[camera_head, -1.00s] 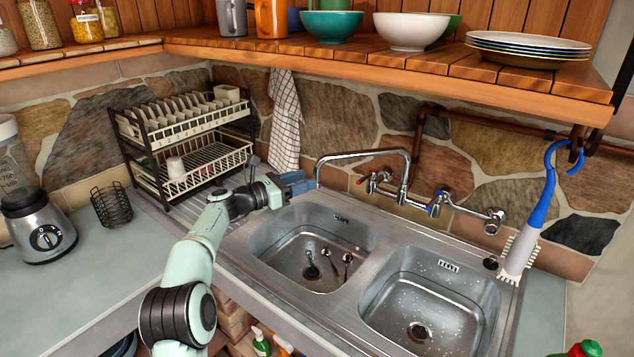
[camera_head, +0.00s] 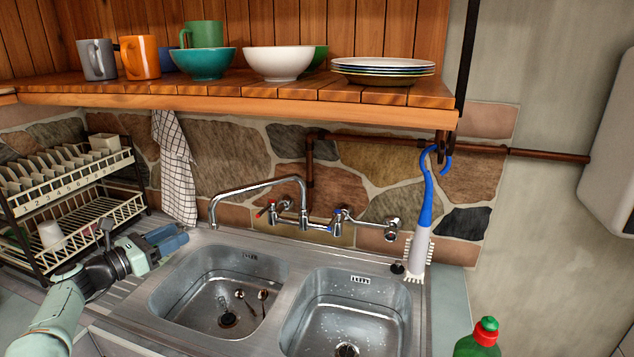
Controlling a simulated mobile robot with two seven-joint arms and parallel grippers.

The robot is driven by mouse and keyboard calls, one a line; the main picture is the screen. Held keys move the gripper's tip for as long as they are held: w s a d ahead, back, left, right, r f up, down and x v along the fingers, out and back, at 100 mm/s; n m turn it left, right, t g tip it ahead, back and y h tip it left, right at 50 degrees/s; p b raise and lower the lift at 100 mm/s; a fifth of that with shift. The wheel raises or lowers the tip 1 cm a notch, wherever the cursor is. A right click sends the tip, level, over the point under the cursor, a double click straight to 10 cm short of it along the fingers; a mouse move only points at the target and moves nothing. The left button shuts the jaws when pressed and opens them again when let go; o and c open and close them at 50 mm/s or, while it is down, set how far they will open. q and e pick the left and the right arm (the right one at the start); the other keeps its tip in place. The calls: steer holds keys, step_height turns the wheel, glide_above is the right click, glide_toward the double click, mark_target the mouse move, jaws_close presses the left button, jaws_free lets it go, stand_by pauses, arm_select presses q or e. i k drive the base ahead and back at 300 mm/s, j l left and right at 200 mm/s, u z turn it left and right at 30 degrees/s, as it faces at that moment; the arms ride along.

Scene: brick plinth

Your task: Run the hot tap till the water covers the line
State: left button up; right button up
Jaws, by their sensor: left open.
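The chrome wall tap (camera_head: 285,205) has a long spout (camera_head: 250,187) that arches left, its end above the back left of the left basin (camera_head: 168,296). The hot handle (camera_head: 262,212) has a red mark; the other handle (camera_head: 336,216) has a blue one. No water stream shows from the spout. The left basin holds small spoons (camera_head: 251,302) beside a dark drain (camera_head: 228,320); I cannot make out a fill line or standing water. My left gripper (camera_head: 172,239) is open and empty at the left basin's back-left edge, left of the spout and apart from the handles. My right gripper is out of view.
A dish rack (camera_head: 70,190) stands left, beside a hanging checked towel (camera_head: 175,170). A shelf (camera_head: 250,100) with bowls, mugs and plates overhangs the tap. A brush (camera_head: 420,230) hangs right of the tap. A green bottle (camera_head: 478,340) stands front right.

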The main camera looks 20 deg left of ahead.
mark_target(271, 203)
steer(key=k+j, duration=0.2)
steer(key=k, duration=0.3)
steer(key=k+j, duration=0.25)
steer(key=k, duration=0.2)
